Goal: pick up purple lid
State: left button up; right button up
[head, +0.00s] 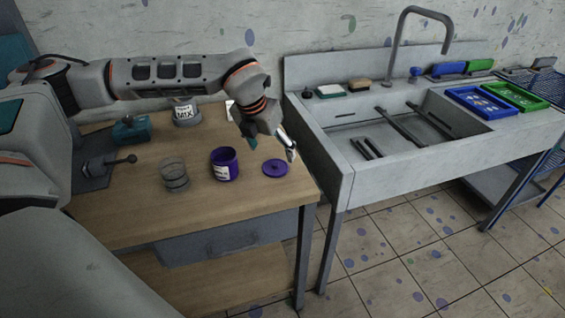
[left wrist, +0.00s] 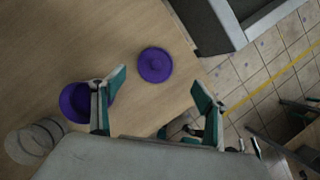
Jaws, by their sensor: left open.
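The purple lid (head: 275,168) lies flat on the wooden table near its right front edge, beside the purple jar (head: 225,164). In the left wrist view the lid (left wrist: 155,65) is ahead of the fingertips, between their two lines, and apart from them. In the left wrist view the gripper (left wrist: 160,85) is open and empty. The jar (left wrist: 76,102) is next to its left finger and stands open at the top.
A clear glass container (head: 174,177) stands left of the jar. A tub marked MIX (head: 186,112) and a teal device (head: 131,130) stand further back. A metal sink unit (head: 330,150) adjoins the table on the right. The table's front strip (head: 200,210) is clear.

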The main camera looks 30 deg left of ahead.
aim_at(275, 163)
pick_arm(q)
jog(key=shift+w+a+r, duration=0.15)
jog(key=shift+a+r, duration=0.05)
jog(key=shift+a, duration=0.25)
jog(key=shift+f, duration=0.25)
jog(key=x, duration=0.7)
jog(key=shift+f, duration=0.1)
jog(key=shift+s, duration=0.2)
jog(key=c, duration=0.8)
